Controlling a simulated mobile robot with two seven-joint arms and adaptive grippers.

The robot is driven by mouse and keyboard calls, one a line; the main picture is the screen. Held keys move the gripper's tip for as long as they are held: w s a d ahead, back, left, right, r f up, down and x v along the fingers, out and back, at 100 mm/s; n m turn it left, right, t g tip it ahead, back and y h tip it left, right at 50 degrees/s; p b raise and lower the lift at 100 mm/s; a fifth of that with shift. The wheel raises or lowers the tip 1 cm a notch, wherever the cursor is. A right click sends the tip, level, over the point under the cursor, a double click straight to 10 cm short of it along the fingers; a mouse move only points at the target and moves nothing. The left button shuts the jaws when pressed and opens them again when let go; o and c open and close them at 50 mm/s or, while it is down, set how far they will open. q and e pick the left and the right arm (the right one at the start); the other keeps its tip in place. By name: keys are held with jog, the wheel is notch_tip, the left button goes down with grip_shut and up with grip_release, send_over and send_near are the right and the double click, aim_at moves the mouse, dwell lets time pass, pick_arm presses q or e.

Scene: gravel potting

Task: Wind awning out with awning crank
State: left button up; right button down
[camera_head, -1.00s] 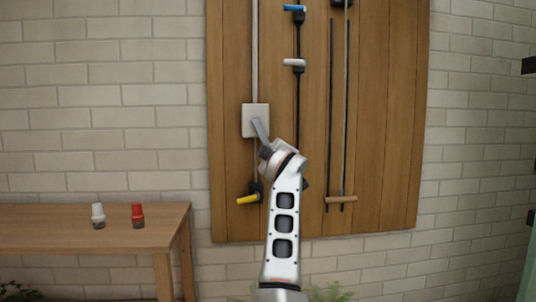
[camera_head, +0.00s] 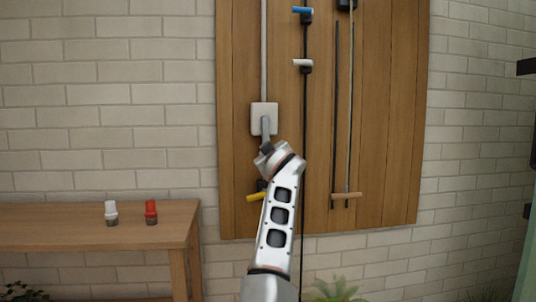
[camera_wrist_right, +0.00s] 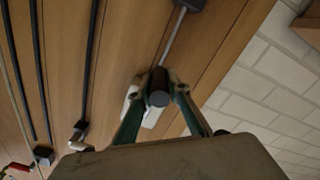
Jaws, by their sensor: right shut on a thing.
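In the head view a white square box (camera_head: 264,118) sits on the wooden wall board, with a pale rod (camera_head: 264,50) running up from it. A short grey crank arm (camera_head: 266,130) hangs almost straight down from the box. My right gripper (camera_head: 266,148) is at the lower end of this arm. In the wrist view my right gripper (camera_wrist_right: 160,95) has its two fingers shut around a dark round grip (camera_wrist_right: 158,98). Part of the white box (camera_wrist_right: 131,97) shows behind it. The awning is not in view. My left gripper is not in view.
Rods with a blue handle (camera_head: 302,10), a white handle (camera_head: 302,63) and a wooden handle (camera_head: 346,196) hang to the right. A yellow handle (camera_head: 256,197) is below the box.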

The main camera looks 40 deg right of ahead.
aim_at(263, 121)
jog(key=shift+w+a+m, duration=0.3)
jog(key=shift+a+m, duration=0.1)
jog(key=shift+a, duration=0.05)
jog(key=c, duration=1.9)
grip_release()
jog(key=shift+r, duration=0.1)
notch_tip(263, 121, up, 10)
jog(key=shift+f, duration=0.1)
